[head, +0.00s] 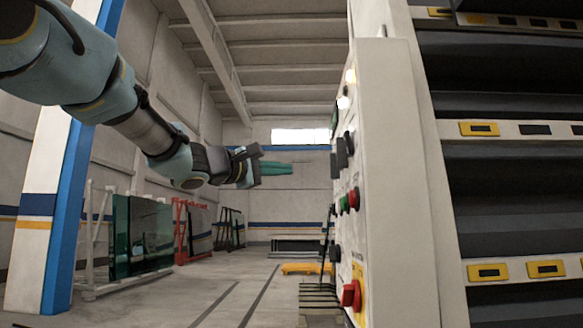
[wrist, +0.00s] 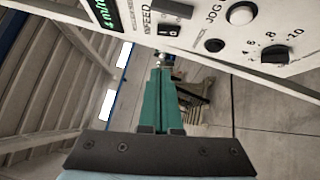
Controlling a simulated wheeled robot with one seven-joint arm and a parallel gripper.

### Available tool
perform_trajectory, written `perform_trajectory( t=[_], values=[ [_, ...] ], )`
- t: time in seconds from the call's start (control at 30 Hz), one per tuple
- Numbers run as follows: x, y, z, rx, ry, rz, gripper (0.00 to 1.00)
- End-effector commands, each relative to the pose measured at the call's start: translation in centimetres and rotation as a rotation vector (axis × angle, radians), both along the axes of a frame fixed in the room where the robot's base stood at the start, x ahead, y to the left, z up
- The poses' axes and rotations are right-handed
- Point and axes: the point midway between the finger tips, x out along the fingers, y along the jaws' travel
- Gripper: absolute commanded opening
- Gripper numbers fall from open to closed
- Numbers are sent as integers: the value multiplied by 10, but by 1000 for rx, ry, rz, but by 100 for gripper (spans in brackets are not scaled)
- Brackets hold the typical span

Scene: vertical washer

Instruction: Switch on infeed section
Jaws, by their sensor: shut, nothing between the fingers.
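The control panel (head: 365,120) stands edge-on at the right of the head view. In the wrist view, the panel (wrist: 205,28) runs across the top, and the INFEED lettering is beside a black switch (wrist: 169,29) with a white mark. Another dark switch block (wrist: 172,8) is just above it. My gripper (head: 313,168) has green fingers, shut and empty, pointing toward the panel from its left. The fingers also show in the wrist view (wrist: 161,68), below the switch in the picture. They look apart from the panel; the exact gap is unclear.
A white jog button (wrist: 240,14), a black button (wrist: 214,45) and a numbered knob (wrist: 275,55) are near the switch. A red button (head: 350,295) is low on the panel. Glass on a rack (head: 140,235) stands at left. The floor (head: 225,285) between is mostly clear.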

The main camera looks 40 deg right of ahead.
Motion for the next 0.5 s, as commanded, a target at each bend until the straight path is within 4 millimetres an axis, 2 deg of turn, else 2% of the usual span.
perform_trajectory(
  t=[0.1,0.37,0.5],
  values=[
    [2,-26,6,1,2,-3,0],
    [7,-78,12,3,1,-2,0],
    [-6,-94,16,1,1,-3,0]
  ],
)
